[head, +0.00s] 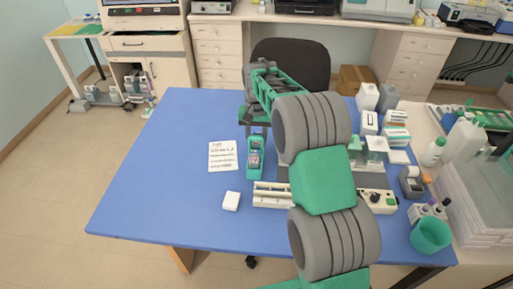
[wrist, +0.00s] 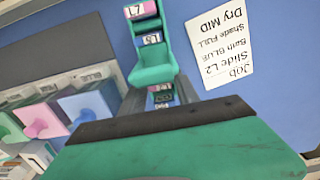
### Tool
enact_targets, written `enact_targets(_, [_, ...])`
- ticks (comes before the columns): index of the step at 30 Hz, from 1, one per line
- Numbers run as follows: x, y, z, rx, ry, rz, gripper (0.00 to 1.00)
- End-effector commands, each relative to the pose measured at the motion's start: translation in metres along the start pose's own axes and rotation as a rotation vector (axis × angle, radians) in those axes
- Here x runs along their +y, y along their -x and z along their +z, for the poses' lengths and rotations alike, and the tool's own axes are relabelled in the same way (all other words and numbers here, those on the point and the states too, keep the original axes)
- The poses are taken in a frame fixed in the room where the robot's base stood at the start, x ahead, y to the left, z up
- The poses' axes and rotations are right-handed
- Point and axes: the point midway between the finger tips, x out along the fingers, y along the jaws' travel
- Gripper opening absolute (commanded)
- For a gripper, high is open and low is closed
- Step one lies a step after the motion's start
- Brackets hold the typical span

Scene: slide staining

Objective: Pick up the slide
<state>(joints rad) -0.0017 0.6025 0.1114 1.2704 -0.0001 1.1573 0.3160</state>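A teal slide holder (head: 255,160) stands on the blue table, under my gripper (head: 257,130). In the wrist view, the holder (wrist: 153,68) carries several slides with white labels. One label (wrist: 140,10) seems to read L7; another labelled slide (wrist: 151,39) is less clear. More labels (wrist: 163,92) show between my gripper's two grey fingers (wrist: 160,92), too small to read. The fingers stand apart, and I see nothing clamped between them. The fingertips' height over the slides cannot be told. A job card (wrist: 218,50) naming Slide L2 lies beside the holder.
A cream device (head: 271,196) and a small white block (head: 231,201) are on the near side. The wrist view shows pink (wrist: 40,120) and blue (wrist: 88,108) tubs at left. Bottles and boxes (head: 368,97) crowd the table's right. The table's left (head: 150,170) is clear.

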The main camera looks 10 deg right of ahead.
Motion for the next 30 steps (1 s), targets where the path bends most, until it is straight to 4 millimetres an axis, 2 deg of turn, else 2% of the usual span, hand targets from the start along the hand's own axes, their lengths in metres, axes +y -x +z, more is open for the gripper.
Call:
enact_targets(2, [0.0,0.0,0.0,0.0,0.0,0.0,0.3])
enact_targets(13, [0.0,0.0,0.0,0.0,0.0,0.0,0.0])
enact_targets(25, [0.0,0.002,0.0,0.001,0.0,0.0,0.0])
enact_targets(30, [0.0,0.015,-0.001,0.004,0.0,-0.001,0.0])
